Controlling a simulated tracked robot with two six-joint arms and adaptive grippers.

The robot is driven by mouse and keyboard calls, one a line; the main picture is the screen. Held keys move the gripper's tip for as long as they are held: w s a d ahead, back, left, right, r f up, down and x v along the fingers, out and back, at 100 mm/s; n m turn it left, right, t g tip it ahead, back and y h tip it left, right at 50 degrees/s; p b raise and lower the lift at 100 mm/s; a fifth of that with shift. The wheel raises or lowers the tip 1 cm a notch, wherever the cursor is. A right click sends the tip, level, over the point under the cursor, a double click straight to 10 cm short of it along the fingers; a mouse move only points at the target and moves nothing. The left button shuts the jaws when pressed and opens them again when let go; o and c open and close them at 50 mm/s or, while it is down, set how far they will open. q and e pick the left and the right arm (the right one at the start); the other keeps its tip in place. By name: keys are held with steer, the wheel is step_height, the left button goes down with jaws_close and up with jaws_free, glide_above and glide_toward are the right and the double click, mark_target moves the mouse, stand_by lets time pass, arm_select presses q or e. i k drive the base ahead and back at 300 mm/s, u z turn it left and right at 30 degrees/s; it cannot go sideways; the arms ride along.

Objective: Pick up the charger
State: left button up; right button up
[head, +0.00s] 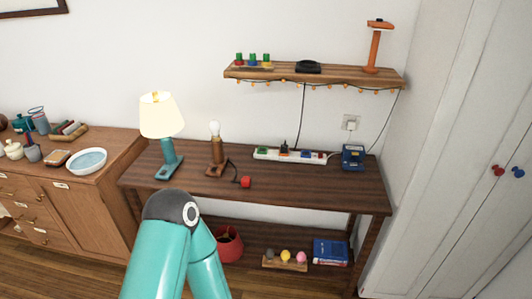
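I cannot tell for certain which thing is the charger. A blue and black box-like device (353,157) stands at the right end of the dark wooden table, near the wall. A black plug (284,147) sits in the white power strip (318,157), and a dark cable runs from it up to the shelf. A flat black pad (308,67) lies on the shelf. Part of a teal arm of mine rises at the bottom of the view, left of centre. Neither gripper shows.
An orange lamp (375,47) stands on the wall shelf (345,74). A wooden cabinet (110,158) is at left, a white wardrobe (450,130) at right.

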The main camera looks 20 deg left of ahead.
mark_target(284, 148)
steer(key=z, duration=0.15)
steer(key=i, duration=0.9)
steer(key=u, duration=0.05)
